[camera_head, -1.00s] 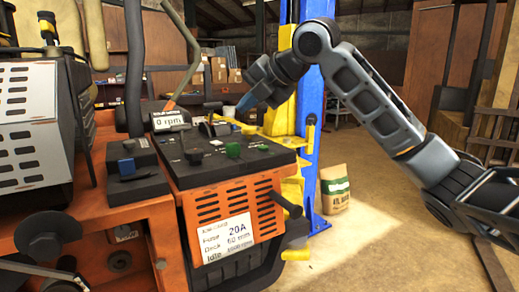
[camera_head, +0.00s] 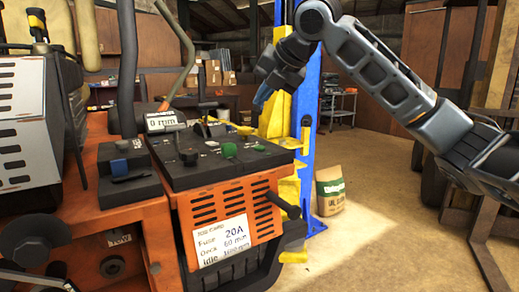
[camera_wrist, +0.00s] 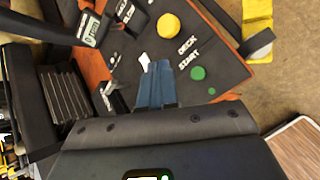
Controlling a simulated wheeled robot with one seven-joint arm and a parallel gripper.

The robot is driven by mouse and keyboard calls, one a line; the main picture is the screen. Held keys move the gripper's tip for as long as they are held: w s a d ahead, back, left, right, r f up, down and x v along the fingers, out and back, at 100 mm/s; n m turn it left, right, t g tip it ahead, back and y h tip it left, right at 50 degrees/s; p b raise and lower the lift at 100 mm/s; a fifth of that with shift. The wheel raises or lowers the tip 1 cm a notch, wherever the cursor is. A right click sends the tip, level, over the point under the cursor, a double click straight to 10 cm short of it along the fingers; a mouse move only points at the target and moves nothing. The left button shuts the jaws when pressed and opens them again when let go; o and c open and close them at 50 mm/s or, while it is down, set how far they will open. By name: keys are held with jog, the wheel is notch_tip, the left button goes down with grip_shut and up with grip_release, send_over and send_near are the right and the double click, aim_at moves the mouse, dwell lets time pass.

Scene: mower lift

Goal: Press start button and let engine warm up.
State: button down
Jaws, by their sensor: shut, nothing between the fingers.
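The mower's dark control panel (camera_head: 215,168) sits on its orange body. The green button (camera_head: 229,150) stands on the panel; in the wrist view the green button (camera_wrist: 198,73) is beside the word START. The display (camera_head: 165,121) reads 0 rpm. My gripper (camera_head: 261,104) is above and to the right of the green button, its blue fingers pointing down, apart from the panel. In the wrist view my gripper (camera_wrist: 153,68) is shut and empty, over the panel to the left of the green button.
A yellow knob (camera_wrist: 168,26) and a small green spot (camera_wrist: 211,91) are on the panel, and a dark knob (camera_head: 188,156) is left of the button. A blue lift post (camera_head: 308,130) stands behind.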

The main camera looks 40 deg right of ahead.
jog(key=b, duration=0.5)
send_over(263, 147)
notch_tip(263, 147, down, 7)
jog(key=shift+s+a+r, duration=0.1)
jog(key=shift+a+r, duration=0.05)
jog(key=shift+r, duration=0.05)
jog(key=shift+f, duration=0.8)
jog(key=shift+f+b, duration=0.15)
jog(key=shift+b, duration=0.2)
dwell(0.6)
jog(key=shift+f, duration=0.25)
jog(key=shift+f, duration=0.5)
dwell(0.7)
jog(key=shift+r, duration=0.1)
jog(key=shift+r+p, duration=0.5)
jog(key=shift+r, duration=0.3)
jog(key=shift+r, duration=0.1)
